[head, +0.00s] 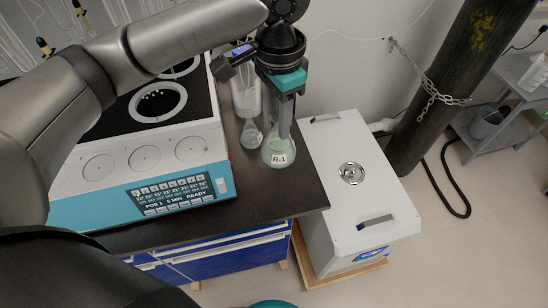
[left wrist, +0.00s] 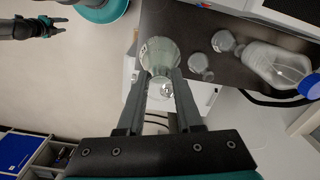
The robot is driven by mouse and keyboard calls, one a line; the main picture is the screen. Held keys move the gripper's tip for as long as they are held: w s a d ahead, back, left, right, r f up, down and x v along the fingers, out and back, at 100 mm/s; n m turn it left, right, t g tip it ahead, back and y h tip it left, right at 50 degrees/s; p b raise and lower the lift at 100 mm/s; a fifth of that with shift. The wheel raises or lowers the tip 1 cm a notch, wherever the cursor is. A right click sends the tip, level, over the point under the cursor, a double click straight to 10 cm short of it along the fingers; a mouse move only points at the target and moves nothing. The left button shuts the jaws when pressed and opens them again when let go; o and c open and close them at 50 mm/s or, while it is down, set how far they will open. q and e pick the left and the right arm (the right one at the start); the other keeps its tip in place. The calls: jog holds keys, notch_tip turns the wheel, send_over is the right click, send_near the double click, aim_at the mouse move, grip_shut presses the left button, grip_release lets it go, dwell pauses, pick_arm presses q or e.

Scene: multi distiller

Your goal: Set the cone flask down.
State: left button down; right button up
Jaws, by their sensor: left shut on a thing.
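The cone flask (head: 279,152) is clear, holds pale green liquid and bears an R-1 label. It is upright near the right edge of the dark bench top (head: 300,195). My left gripper (head: 284,110) comes down from above and is shut on the flask's neck. In the left wrist view the flask (left wrist: 160,54) sits between the two fingertips. I cannot tell whether its base touches the bench. My right gripper (left wrist: 57,27) shows only in the left wrist view, at top left, with its fingers apart and empty, far from the flask.
A second clear flask (head: 251,134) stands just left of the held one, with a clear bottle (head: 245,95) behind it. The distiller (head: 140,165) fills the bench to the left. A white box (head: 350,205) stands below the bench's right edge. A chained dark cylinder (head: 450,70) stands farther right.

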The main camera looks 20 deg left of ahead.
aim_at(286, 141)
pick_arm(q)
jog(key=m+p, duration=0.1)
jog(key=w+d+r+m, duration=0.1)
jog(key=m, duration=0.1)
jog(key=shift+d+r+p, duration=0.15)
jog(key=shift+p, duration=0.25)
notch_tip(286, 141, down, 20)
jog(key=b, duration=0.3)
jog(key=shift+b, duration=0.35)
pick_arm(e)
jog(key=shift+f, duration=0.55)
pick_arm(q)
jog(key=c, duration=0.6)
grip_release()
jog(key=shift+o, duration=0.2)
notch_tip(286, 141, up, 12)
jog(key=shift+r+p, duration=0.1)
jog(key=shift+p, duration=1.1)
pick_arm(e)
notch_tip(286, 141, up, 2)
jog(key=shift+r, duration=0.15)
